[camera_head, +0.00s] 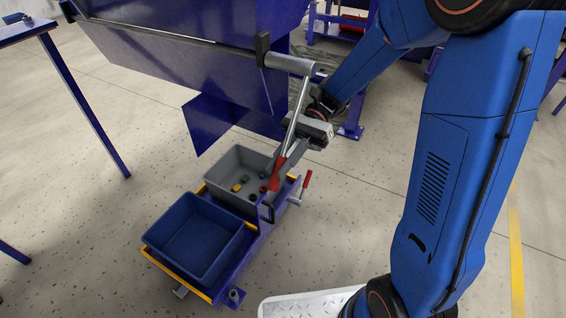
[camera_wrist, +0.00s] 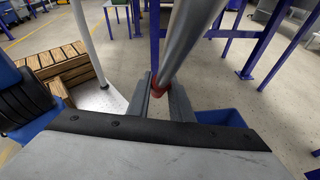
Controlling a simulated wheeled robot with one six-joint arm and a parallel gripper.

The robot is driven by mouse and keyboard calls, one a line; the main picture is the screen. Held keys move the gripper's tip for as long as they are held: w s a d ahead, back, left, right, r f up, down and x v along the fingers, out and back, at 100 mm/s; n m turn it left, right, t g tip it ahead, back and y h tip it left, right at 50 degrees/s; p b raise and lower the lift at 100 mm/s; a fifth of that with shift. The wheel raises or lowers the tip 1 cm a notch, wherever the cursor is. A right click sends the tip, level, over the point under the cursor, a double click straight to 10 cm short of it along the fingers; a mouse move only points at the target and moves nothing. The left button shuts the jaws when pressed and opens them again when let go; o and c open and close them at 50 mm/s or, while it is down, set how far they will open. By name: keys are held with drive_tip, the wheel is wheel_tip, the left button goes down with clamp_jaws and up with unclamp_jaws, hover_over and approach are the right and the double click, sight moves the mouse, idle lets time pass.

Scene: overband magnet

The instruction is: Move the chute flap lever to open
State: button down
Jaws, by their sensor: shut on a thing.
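The chute flap lever (camera_head: 298,112) is a grey metal rod hanging down from a grey pivot tube under the blue chute (camera_head: 170,50), with a red grip (camera_head: 276,178) at its lower end. It leans slightly, grip end to the left. My gripper (camera_head: 285,152) is shut on the lever just above or at the red grip. In the wrist view the silver rod (camera_wrist: 188,40) runs down between my two fingers, with a red part (camera_wrist: 160,82) showing between them (camera_wrist: 163,98). The exact contact is partly hidden. A blue flap plate (camera_head: 215,122) hangs below the chute.
Under the lever stands a cart with a grey bin (camera_head: 237,165) holding several small parts and an empty blue bin (camera_head: 197,240). A red-handled clamp (camera_head: 306,181) sticks out at the cart's right. Wooden crates (camera_wrist: 62,65) show in the wrist view. Floor is clear left of the cart.

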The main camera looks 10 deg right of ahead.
drive_tip(key=shift+r, duration=0.1)
idle(0.4)
drive_tip(key=c, duration=1.6)
unclamp_jaws()
drive_tip(key=v, duration=1.7)
drive_tip(key=shift+w+d, duration=0.1)
drive_tip(key=shift+d, duration=0.05)
